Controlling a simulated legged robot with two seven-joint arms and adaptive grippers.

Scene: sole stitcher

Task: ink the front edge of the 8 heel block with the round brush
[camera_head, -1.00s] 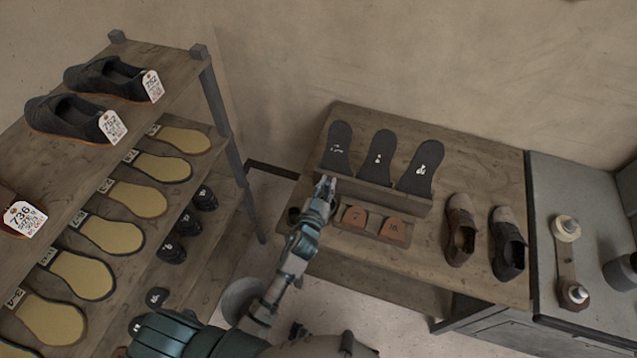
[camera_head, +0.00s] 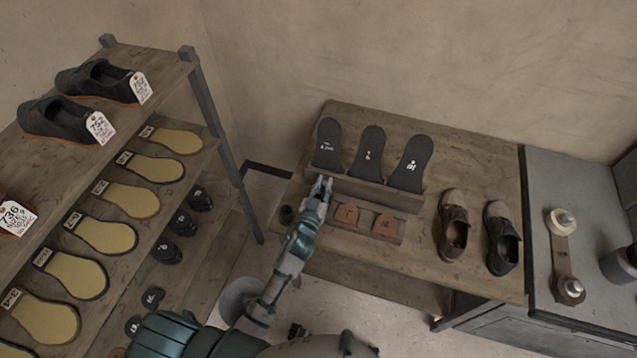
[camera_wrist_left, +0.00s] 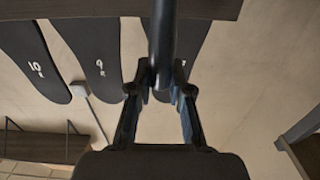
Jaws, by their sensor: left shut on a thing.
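My left gripper (camera_head: 321,189) is at the left end of the low wooden rack on the bench. In the left wrist view, its fingers (camera_wrist_left: 161,92) are shut on a dark round rod, probably the brush handle (camera_wrist_left: 162,40); no bristles can be made out. My gripper covers the rack's left end, so I cannot see whether the 8 heel block is there. My right gripper is not in view.
Black soles (camera_head: 411,163) stand in slots behind the blocks. A small dark cup (camera_head: 287,214) sits at the bench's left edge. Two shoes (camera_head: 453,226) stand to the right. A shelf (camera_head: 150,100) with shoes and insoles is at the left.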

